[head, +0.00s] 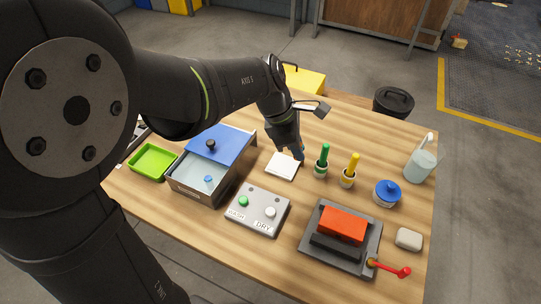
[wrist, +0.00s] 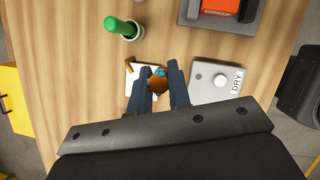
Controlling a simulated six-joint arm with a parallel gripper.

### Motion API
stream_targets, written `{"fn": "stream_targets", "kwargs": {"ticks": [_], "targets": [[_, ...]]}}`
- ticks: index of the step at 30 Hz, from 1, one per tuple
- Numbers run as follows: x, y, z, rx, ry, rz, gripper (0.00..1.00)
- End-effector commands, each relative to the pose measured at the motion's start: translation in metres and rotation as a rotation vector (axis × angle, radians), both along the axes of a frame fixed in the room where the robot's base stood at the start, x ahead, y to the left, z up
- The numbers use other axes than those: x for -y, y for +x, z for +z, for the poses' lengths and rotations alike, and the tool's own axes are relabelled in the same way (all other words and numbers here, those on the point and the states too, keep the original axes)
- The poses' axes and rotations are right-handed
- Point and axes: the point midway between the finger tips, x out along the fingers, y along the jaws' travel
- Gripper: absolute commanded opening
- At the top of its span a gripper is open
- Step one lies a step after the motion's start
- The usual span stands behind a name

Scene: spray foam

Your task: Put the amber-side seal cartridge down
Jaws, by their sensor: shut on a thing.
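My gripper (head: 289,154) points down over a white square pad (head: 282,167) on the table. In the wrist view my gripper (wrist: 158,72) has its two dark blue fingers on either side of a small amber-brown piece (wrist: 158,86), which I take to be the seal cartridge. A teal bit shows at its far end. A small brass-coloured piece (wrist: 130,68) shows by the left fingertip. The pad (wrist: 140,76) is below and partly hidden. In the head view the fingers hide the held piece, so I cannot tell whether it touches the pad.
A green-handled tool (head: 324,156) and a yellow-handled one (head: 351,168) stand in holders right of the pad. A grey WASH/DRY button box (head: 258,222) is in front. A grey bin with a blue lid (head: 222,142) is at left. A red-topped press (head: 342,224) is front right.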

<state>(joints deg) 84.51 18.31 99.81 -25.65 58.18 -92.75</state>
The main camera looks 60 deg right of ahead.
Motion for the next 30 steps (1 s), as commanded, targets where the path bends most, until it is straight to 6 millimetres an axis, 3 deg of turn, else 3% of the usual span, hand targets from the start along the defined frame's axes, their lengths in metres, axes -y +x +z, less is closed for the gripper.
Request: {"fn": "stream_targets", "kwargs": {"ticks": [1,4,10,24,30], "targets": [[0.001,-0.015,-0.003,0.0,0.001,-0.059,0.0],[0.001,-0.033,-0.007,0.0,0.0,-0.143,0.0],[0.003,-0.042,-0.013,0.001,0.001,-0.211,0.0],[0.045,0.044,-0.071,0.0,0.001,-0.208,0.0],[0.051,0.057,-0.08,0.0,-0.001,-0.211,0.0]]}}
